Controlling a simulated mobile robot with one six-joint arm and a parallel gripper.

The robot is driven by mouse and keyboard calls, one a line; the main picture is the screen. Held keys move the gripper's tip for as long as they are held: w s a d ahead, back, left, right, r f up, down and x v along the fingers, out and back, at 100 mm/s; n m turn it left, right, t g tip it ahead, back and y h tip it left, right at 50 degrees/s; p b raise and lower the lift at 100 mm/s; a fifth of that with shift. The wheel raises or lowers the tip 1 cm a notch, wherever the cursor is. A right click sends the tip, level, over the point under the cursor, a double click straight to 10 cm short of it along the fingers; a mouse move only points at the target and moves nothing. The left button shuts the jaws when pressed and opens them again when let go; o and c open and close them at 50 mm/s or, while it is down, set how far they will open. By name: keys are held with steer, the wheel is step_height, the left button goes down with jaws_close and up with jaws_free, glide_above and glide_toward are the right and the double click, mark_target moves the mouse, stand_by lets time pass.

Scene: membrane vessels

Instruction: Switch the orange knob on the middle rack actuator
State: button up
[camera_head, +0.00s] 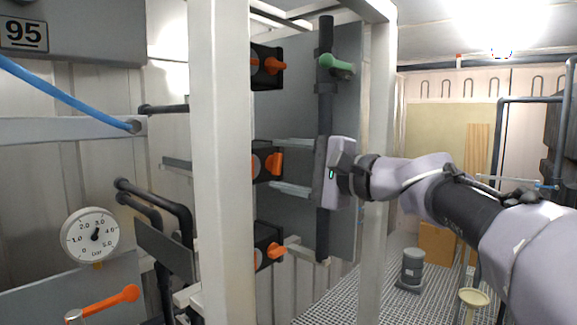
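Three black actuators with orange knobs are stacked on the rack behind the white post. The middle actuator (258,174) has an orange knob (275,164) that sticks out to the right; the post hides the actuator's left part. My gripper (277,165) comes in from the right with two grey fingers spread apart. One finger is level with the knob's top and the other is below it, so the knob lies between the tips in this view. I see no clear contact, and the depth is hard to judge.
The upper actuator (267,52) and lower actuator (268,236) sit close above and below. A dark vertical pipe (326,105) with a green-handled valve (337,65) runs behind my gripper. The white post (220,160) stands at the left. A gauge (90,235) is at lower left.

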steer(key=v, duration=1.7)
steer(key=shift+b, duration=0.4)
steer(key=shift+s+d+f, duration=0.1)
steer(key=shift+s+d, duration=0.05)
